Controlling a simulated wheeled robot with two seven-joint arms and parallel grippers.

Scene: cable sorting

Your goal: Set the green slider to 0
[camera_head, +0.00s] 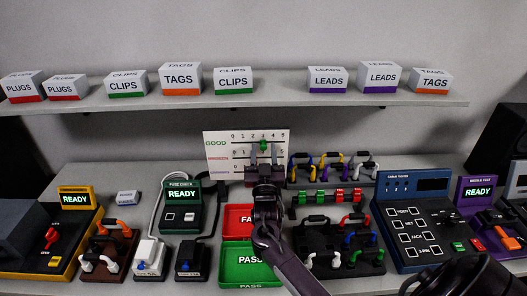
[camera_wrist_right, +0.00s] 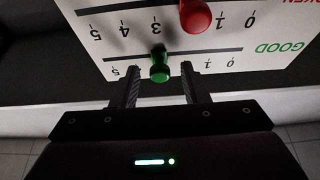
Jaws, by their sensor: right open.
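The white scoreboard (camera_head: 221,170) stands upright at the back of the bench, with a GOOD row on top and scales from 0 to 5. The green slider (camera_head: 263,145) is at about 3 on the GOOD row. My right gripper (camera_head: 263,160) is in front of the board and hides part of its lower rows. In the right wrist view the board appears upside down. There my right gripper (camera_wrist_right: 161,78) is open, with the green slider knob (camera_wrist_right: 160,68) between its fingertips and gaps on both sides. My left gripper is not in view.
A red slider (camera_wrist_right: 195,15) sits on the row below, near 2. Cable hooks (camera_head: 333,160) stand right of the board. A red FAIL tray (camera_head: 238,217) and green PASS tray (camera_head: 252,262) lie below my arm. A shelf (camera_head: 290,101) with labelled boxes runs above.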

